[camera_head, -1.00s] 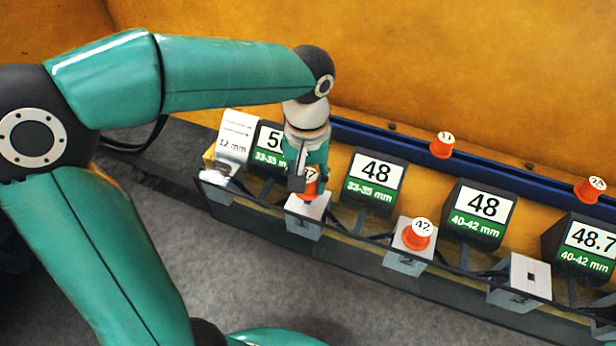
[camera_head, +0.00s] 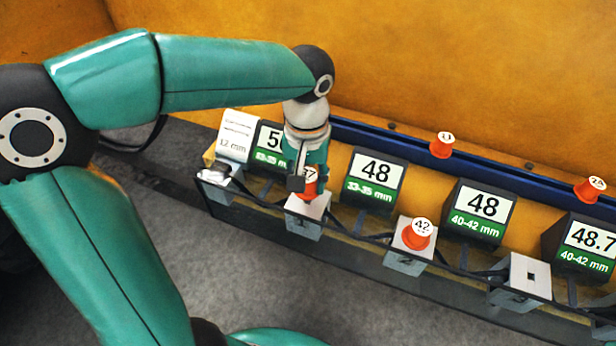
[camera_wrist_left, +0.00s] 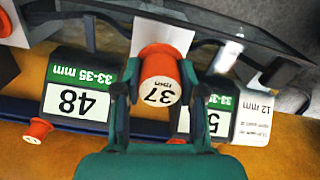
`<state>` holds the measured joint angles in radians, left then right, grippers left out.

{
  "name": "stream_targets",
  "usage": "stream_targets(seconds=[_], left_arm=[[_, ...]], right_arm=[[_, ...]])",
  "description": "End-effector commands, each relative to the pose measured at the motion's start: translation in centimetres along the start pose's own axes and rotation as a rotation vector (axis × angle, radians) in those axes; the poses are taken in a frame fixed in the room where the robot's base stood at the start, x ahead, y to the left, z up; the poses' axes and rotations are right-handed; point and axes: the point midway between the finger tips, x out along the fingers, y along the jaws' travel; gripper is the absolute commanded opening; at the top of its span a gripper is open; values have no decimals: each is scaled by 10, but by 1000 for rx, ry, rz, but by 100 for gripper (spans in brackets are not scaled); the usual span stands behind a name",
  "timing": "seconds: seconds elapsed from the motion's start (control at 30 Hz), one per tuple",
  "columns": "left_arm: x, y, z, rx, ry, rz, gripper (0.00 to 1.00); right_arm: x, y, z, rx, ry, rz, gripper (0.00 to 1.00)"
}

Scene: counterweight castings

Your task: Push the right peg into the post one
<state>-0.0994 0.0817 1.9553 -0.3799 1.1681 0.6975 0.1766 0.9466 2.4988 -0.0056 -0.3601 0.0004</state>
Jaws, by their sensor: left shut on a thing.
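My left gripper (camera_head: 308,178) comes down over an orange peg (camera_head: 309,188) with a white cap marked 37. In the left wrist view the gripper's two fingers (camera_wrist_left: 152,90) are shut on either side of this peg (camera_wrist_left: 158,62). The peg stands over a light grey post block (camera_head: 306,212), whose pale top also shows in the wrist view (camera_wrist_left: 180,38). How deep the peg sits in it cannot be told. Another orange peg (camera_head: 417,238), marked 42, stands on the block (camera_head: 405,262) to the right. My right gripper is not in view.
Two orange pegs (camera_head: 442,148) (camera_head: 588,191) sit along the blue rail (camera_head: 385,146). Dark labelled blocks (camera_head: 372,182) (camera_head: 478,213) stand behind the posts. A silvery piece (camera_head: 214,176) lies at the left end.

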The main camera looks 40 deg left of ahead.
Motion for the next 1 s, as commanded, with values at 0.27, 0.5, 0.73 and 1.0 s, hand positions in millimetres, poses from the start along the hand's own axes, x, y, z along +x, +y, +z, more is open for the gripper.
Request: stream_targets(seconds=[0.27, 0.5, 0.73, 1.0], left_arm=[[6, 0, 0, 0, 0, 0, 5], [12, 0, 0, 0, 0, 0, 5], [18, 0, 0, 0, 0, 0, 5], [24, 1, 0, 1, 0, 0, 5]], right_arm=[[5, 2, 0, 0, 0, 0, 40], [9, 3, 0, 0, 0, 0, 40], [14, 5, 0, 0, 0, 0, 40], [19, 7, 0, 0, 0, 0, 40]])
